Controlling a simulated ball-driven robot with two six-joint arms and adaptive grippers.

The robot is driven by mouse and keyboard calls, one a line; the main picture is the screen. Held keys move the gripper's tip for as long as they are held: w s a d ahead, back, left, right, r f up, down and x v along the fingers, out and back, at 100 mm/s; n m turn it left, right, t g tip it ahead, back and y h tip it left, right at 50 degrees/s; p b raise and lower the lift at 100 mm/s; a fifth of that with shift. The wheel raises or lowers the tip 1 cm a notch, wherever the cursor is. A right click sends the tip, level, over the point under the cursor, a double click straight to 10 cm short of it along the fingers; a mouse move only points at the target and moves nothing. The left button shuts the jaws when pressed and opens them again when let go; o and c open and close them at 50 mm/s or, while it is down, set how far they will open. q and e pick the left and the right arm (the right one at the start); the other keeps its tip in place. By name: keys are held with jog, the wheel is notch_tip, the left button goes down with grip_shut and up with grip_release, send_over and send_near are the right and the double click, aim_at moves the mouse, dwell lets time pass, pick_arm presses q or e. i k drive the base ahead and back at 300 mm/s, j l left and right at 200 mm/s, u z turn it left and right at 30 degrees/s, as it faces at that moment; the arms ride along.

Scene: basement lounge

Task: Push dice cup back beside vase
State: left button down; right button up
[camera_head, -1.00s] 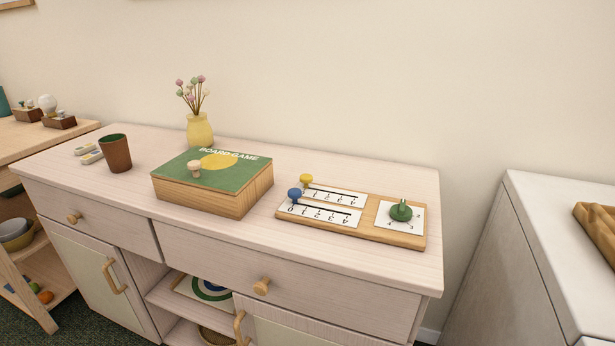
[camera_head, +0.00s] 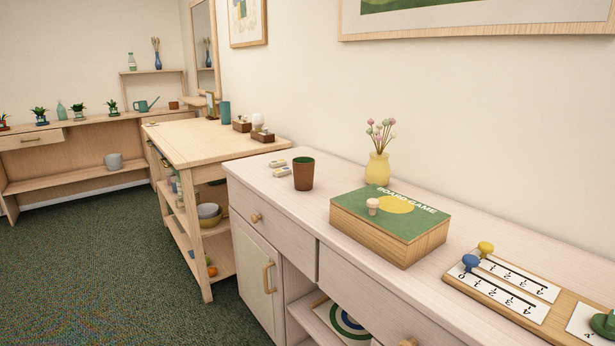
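The dice cup (camera_head: 304,174), brown with a green inside, stands upright on the pale sideboard (camera_head: 318,207), near its left end. The yellow vase (camera_head: 377,169) with pink and white flowers stands at the back of the sideboard, to the right of the cup and behind the game box. There is a clear gap between cup and vase. Neither of my grippers is in the view.
A green-lidded board game box (camera_head: 390,225) sits right of the cup, in front of the vase. A wooden slider board (camera_head: 530,290) lies further right. Small domino-like tiles (camera_head: 278,165) lie left of the cup. A wooden table (camera_head: 215,140) stands beyond; green carpet (camera_head: 100,250) is open at left.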

aim_at(302, 167)
jog(key=i+j+z, duration=0.4)
jog(key=i+j, duration=0.2)
jog(key=i+j+z, duration=0.25)
jog(key=j, duration=0.3)
